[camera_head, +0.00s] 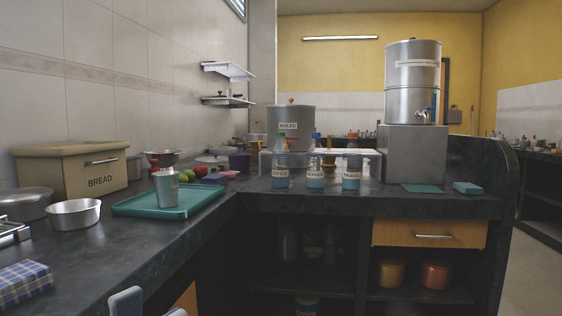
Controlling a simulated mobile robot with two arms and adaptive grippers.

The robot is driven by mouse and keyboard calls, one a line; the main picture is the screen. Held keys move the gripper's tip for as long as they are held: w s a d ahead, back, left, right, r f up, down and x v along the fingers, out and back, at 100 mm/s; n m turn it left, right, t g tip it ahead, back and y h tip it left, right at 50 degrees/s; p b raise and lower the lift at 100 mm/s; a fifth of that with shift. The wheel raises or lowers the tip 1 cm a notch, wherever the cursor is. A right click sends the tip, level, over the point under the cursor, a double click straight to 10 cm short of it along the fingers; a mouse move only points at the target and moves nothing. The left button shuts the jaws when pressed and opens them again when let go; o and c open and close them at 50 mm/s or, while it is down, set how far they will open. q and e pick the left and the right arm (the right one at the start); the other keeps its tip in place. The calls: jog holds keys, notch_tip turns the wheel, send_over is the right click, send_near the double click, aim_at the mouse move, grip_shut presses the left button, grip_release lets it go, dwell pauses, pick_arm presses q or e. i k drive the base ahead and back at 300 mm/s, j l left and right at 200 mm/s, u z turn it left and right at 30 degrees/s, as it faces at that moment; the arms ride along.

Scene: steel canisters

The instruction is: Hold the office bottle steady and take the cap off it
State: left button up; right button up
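Three small clear bottles with blue lower parts and white labels stand in a row on the counter's far section. The left bottle (281,167) has a green top, and its small label seems to read "OFFICE". The middle bottle (315,170) has a blue top. My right gripper is out of view.
A green tray (135,207) with a steel cup (166,188) lies on the left counter, near a bread box (70,170) and steel bowls (74,214). Large steel canisters (412,85) stand behind and right of the bottles. The counter in front of the bottles is narrow but clear.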

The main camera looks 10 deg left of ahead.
aim_at(280, 153)
jog(key=i+l+u, duration=0.2)
jog(key=i, duration=0.35)
jog(key=i+l+u, duration=0.2)
jog(key=i, duration=0.35)
jog(key=i+l+u, duration=0.2)
jog(key=i, duration=0.3)
